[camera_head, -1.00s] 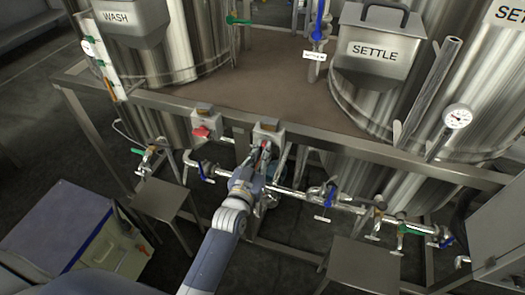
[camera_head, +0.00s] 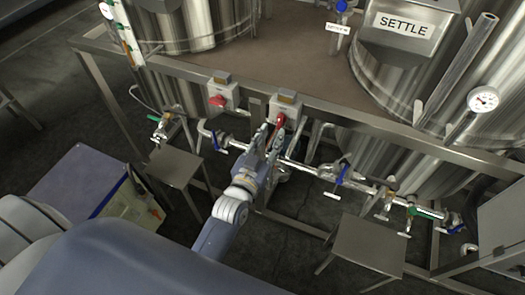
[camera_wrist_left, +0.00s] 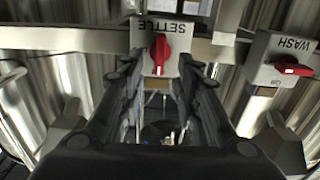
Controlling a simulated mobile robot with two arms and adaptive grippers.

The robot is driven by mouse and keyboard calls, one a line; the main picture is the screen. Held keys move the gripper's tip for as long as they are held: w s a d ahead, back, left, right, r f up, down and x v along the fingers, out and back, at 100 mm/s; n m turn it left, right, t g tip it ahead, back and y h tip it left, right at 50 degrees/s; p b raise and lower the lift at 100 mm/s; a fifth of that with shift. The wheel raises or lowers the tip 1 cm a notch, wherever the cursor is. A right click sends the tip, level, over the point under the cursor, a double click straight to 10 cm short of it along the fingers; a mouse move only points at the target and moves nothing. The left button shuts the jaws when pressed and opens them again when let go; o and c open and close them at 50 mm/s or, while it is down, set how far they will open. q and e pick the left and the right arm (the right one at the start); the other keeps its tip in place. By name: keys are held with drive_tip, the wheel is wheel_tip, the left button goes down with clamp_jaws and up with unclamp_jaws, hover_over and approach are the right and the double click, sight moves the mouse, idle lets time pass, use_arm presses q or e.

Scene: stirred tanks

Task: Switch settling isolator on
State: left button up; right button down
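The settling isolator is a grey box (camera_head: 289,104) on the frame's front rail, with a red rotary handle (camera_head: 280,122). In the left wrist view, which is upside down, its SETTLE label and red handle (camera_wrist_left: 160,53) show, with the handle's long side upright in the picture. My left gripper (camera_head: 272,133) is open in front of it. In the wrist view its fingers (camera_wrist_left: 158,70) stand apart, with the handle in line with the gap between the tips. I cannot tell whether the tips touch it. My right gripper is not in view.
The WASH isolator (camera_head: 224,92) is beside it; its red handle (camera_wrist_left: 293,68) lies across in the wrist view. Pipes with a blue-handled valve (camera_head: 341,173) run below the rail. Small metal stands (camera_head: 366,243) flank the arm. The SETTLE tank (camera_head: 410,30) stands behind.

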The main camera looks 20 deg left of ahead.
use_arm(q)
drive_tip(key=s, duration=0.6)
drive_tip(key=shift+s, duration=0.15)
drive_tip(key=s+d+f+m+g+b, duration=0.1)
drive_tip(key=s+f+g, duration=0.25)
drive_tip(key=f, duration=0.85)
drive_tip(key=s+f+g+h, duration=0.1)
drive_tip(key=s+f+g, duration=0.3)
drive_tip(key=f, duration=0.8)
drive_tip(key=s+d+f+m+g+b, duration=0.15)
drive_tip(key=s+f, duration=0.35)
drive_tip(key=f, duration=0.7)
drive_tip(key=s+a+f+g, duration=0.2)
drive_tip(key=s+f, duration=0.3)
drive_tip(key=s, duration=0.4)
drive_tip(key=s+a+f+g+y, duration=0.1)
drive_tip(key=s+a+f+g, duration=0.2)
drive_tip(key=s+f, duration=0.3)
drive_tip(key=s+a+f+g, duration=0.3)
drive_tip(key=s+f, duration=0.3)
drive_tip(key=s, duration=0.5)
drive_tip(key=shift+s+a+y, duration=0.3)
drive_tip(key=shift+s, duration=0.1)
